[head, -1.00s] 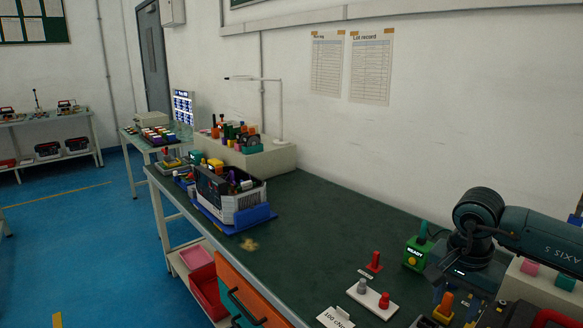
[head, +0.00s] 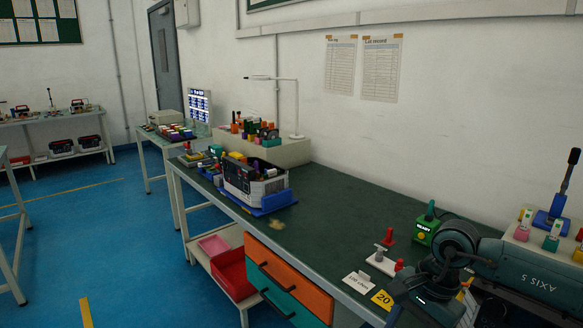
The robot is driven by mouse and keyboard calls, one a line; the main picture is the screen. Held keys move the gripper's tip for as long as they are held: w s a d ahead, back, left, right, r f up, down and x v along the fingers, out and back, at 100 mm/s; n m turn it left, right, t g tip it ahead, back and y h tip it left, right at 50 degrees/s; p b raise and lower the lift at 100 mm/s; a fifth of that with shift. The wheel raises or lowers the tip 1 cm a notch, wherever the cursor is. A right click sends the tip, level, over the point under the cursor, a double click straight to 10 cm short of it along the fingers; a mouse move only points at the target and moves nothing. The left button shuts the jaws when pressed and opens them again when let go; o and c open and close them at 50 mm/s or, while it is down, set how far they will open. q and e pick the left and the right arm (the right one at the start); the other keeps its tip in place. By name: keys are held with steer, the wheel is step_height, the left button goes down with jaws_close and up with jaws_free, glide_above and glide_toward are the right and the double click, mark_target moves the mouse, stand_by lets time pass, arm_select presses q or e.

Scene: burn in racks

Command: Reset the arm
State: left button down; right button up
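My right arm (head: 530,266) comes in from the right edge, teal with "AXIS 5" on it. It bends at a dark round joint (head: 455,243) over the near right part of the green bench. My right gripper (head: 424,296) is low in the picture, just right of the yellow "20" tag. Its fingers are dark and cannot be made out, so I cannot tell if it is open or shut. No held thing shows there. My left gripper and arm are out of view.
Near the arm are a green box (head: 424,230) lit "READY", a red peg (head: 389,236), a white plate (head: 381,264) with knobs and a yellow "20" tag (head: 382,299). A grey bin (head: 257,188) stands farther left. The bench middle (head: 335,205) is clear.

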steer(key=s+a+r+m+g+y, duration=0.1)
steer(key=s+a+m+y, duration=0.3)
steer(key=a, duration=0.6)
steer(key=s+a+r+m+g+y, duration=0.1)
steer(key=s+a+m+g+y, duration=0.15)
steer(key=s+a+y, duration=0.4)
steer(key=w+a+r+m+t+y+p, duration=0.25)
steer(key=a+r+m+t+y, duration=0.4)
steer(key=m, duration=0.75)
steer(key=w+d+f+m+t+h, duration=0.1)
steer(key=d+f+m+t+h, duration=0.5)
steer(key=m, duration=0.7)
steer(key=w+d+f+m+t+h, duration=0.2)
steer(key=d+f+m+t+h, duration=0.4)
steer(key=m, duration=0.7)
steer(key=s+d+f+m+g+h, duration=0.1)
steer(key=s+d+f+m+h, duration=0.2)
steer(key=s+f+m, duration=0.2)
step_height(320, 180, down, 3)
steer(key=m, duration=0.2)
steer(key=shift+m, duration=0.35)
steer(key=s+d+f+m+g, duration=0.1)
steer(key=s, duration=0.1)
steer(key=s+f+m+g+h, duration=0.1)
steer(key=s+f, duration=0.1)
steer(key=s+d+f+m+g, duration=0.1)
steer(key=s+f+m, duration=0.1)
steer(key=shift+d+f+p, duration=0.15)
steer(key=shift+d+p, duration=0.15)
steer(key=shift+c, duration=0.3)
